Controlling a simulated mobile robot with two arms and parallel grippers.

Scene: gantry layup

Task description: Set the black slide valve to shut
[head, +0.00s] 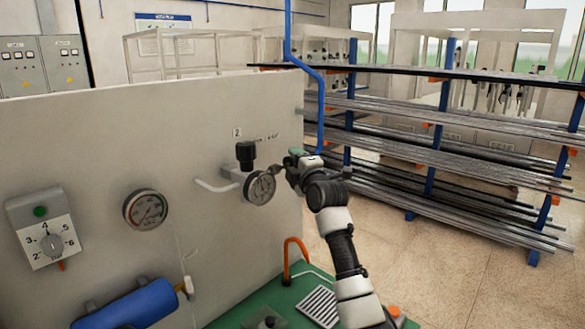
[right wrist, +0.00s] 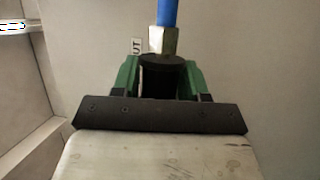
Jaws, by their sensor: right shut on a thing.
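My right gripper (head: 292,163) is at the right edge of the grey panel, beside a pressure gauge (head: 261,188). In the right wrist view its green fingers (right wrist: 162,82) are shut on the black slide valve (right wrist: 162,63), one finger on each side. In the head view I cannot make out the valve behind the gripper. My left gripper is not in view.
The grey panel (head: 95,125) carries a black knob (head: 245,151), a second gauge (head: 146,209) and a numbered dial (head: 51,244). A rack of metal bars (head: 430,150) stands behind to the right.

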